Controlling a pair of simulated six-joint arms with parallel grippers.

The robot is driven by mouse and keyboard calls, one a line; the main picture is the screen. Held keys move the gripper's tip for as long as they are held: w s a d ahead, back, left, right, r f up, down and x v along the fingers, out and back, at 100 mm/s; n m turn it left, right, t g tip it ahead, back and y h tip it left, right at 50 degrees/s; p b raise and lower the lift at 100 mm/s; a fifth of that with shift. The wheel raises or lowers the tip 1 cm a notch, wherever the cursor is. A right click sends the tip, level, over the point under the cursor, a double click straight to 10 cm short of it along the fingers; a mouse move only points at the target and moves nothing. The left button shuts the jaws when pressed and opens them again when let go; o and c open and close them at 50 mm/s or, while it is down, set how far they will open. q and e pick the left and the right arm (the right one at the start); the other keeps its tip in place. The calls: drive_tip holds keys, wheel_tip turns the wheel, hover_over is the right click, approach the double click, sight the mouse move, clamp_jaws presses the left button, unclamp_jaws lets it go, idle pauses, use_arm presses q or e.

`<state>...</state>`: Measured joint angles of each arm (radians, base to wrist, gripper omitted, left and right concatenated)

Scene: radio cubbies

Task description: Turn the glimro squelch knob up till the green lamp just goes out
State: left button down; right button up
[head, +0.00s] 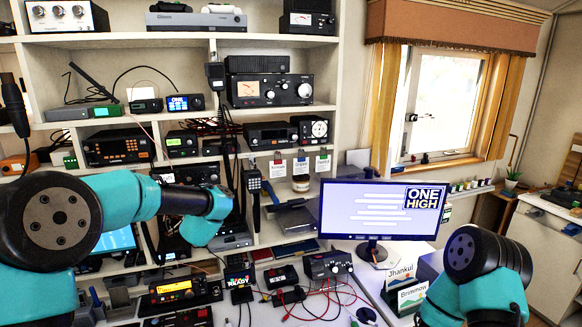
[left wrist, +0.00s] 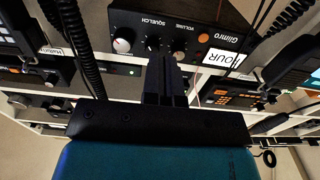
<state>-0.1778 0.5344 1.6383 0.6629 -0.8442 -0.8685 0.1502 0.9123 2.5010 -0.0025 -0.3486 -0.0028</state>
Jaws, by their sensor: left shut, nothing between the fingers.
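The words SQUELCH and VOLUME are printed near the knobs; which word belongs to which knob is hard to tell. My left gripper (left wrist: 166,62) is shut and empty, its tips just below the dark knob; contact cannot be told. I cannot make out a lit green lamp on the Glimro. My right gripper is out of view.
Shelves of radios (head: 118,147) stand close around my left arm. Coiled black cords (left wrist: 72,40) hang beside the Glimro. A monitor (head: 384,210) stands on the desk, with red and black leads (head: 335,298) and name cards (head: 412,297) nearby.

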use_arm(q)
drive_tip(key=shift+s+d+r, duration=0.1)
drive_tip(key=shift+s+d, duration=0.2)
drive_tip(key=shift+d, duration=0.4)
drive_tip(key=shift+w, duration=0.15)
